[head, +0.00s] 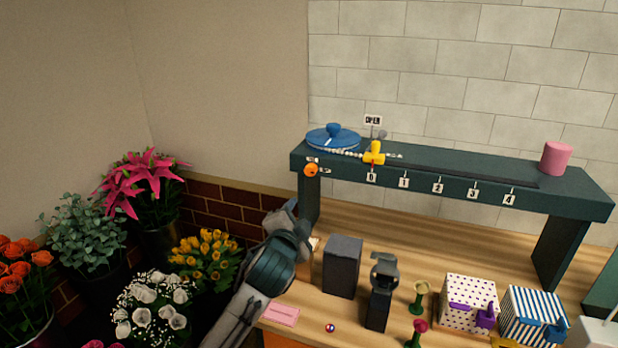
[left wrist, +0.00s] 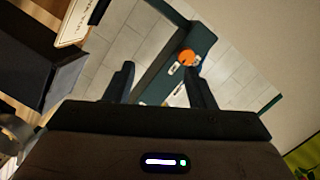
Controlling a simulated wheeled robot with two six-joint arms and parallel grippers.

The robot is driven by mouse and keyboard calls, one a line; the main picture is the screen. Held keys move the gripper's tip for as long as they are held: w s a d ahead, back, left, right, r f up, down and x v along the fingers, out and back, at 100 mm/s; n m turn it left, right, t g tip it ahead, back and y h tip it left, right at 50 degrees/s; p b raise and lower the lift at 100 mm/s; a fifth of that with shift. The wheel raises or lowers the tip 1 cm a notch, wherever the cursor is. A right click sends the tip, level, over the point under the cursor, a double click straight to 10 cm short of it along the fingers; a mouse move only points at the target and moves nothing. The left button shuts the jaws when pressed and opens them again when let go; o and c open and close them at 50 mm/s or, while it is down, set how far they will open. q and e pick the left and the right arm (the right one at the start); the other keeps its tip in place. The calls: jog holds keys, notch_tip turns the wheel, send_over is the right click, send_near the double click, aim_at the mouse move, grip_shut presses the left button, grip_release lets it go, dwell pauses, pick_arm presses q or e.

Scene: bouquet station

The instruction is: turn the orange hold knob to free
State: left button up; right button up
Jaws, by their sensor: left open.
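The orange hold knob (head: 311,170) is on the front left end of the dark green shelf (head: 450,185), with small white labels above it and to its right. My left gripper (head: 288,210) is below and left of the knob in the head view, its fingers hard to make out there. In the left wrist view the gripper (left wrist: 160,72) is open, with nothing between its fingers. The knob (left wrist: 187,57) shows just beyond the tip of the right-hand finger; I see no contact. Which way the knob is turned is unclear. My right gripper is not in view.
On the shelf are a blue lid-like disc (head: 333,138), a yellow slider (head: 374,153) by the 0 mark and a pink cylinder (head: 555,158). A dark grey block (head: 343,266) and a dark stand (head: 379,300) are on the wooden table. Flowers fill the left side.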

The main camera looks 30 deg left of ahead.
aim_at(309, 173)
pick_arm(q)
jog(key=shift+m+t, duration=0.3)
jog(key=shift+t, duration=0.3)
jog(key=w+a+r+p, duration=0.1)
jog(key=w, duration=0.2)
jog(key=w+a+r+p, duration=0.1)
jog(key=w+a+r, duration=0.1)
jog(key=w, duration=0.2)
jog(key=w+a+r+p, duration=0.1)
jog(key=w, duration=0.2)
jog(key=shift+w+a+r, duration=0.15)
jog(key=shift+w+a, duration=0.1)
jog(key=shift+w, duration=0.15)
jog(key=shift+w+a, duration=0.15)
jog(key=shift+w, duration=0.3)
jog(key=c, duration=1)
